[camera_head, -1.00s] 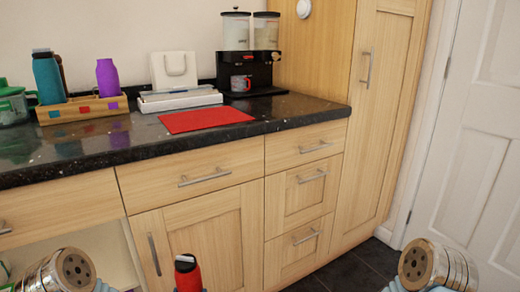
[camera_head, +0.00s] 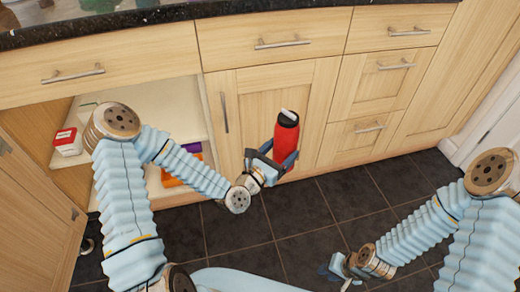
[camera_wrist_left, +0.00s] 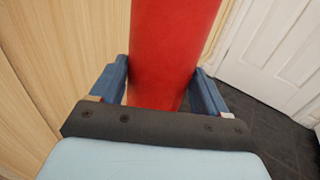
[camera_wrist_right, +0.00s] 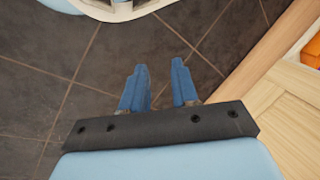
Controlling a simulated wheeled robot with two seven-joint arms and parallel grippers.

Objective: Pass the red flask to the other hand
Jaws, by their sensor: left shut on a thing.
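The red flask (camera_head: 285,138) has a black top with a pale cap piece and stands nearly upright, tilted slightly, in front of the lower cabinet doors. My left gripper (camera_head: 272,161) is shut around its lower part. In the left wrist view the flask (camera_wrist_left: 170,50) fills the gap between the blue fingers (camera_wrist_left: 160,90); its top is out of that view. My right gripper (camera_head: 338,268) is low at the right, apart from the flask. In the right wrist view its two fingers (camera_wrist_right: 160,88) stand apart with only floor between them.
The dark counter edge (camera_head: 110,22) runs along the top. An open cabinet at the left holds a red and white box (camera_head: 68,142) and an orange item (camera_head: 175,178). A wooden door (camera_head: 35,215) stands open at far left. Tiled floor (camera_head: 310,215) is clear between my arms.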

